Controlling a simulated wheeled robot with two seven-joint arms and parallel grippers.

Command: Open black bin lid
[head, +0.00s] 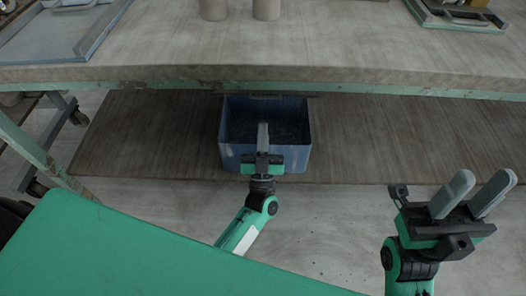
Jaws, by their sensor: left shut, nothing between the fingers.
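A blue bin (228,152) stands on the low wooden shelf under the table, in the middle of the head view. Its top looks open, with dark grainy contents or a dark inside showing. A thin dark strip (218,94) runs along the bin's back edge under the tabletop. I cannot tell whether it is the lid. No black bin shows clearly. My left gripper (263,126) is shut and empty, its fingers pointing away over the bin's front part. I cannot tell whether it touches the bin. My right gripper (485,180) is open and empty, right of the bin and in front of the shelf.
The tabletop (330,55) overhangs the back of the shelf (400,140), with a green rail along its front. A grey tray (60,35), two clay-coloured cylinders (266,8) and a green-edged tray (460,18) stand on it. The shelf is clear on both sides of the bin.

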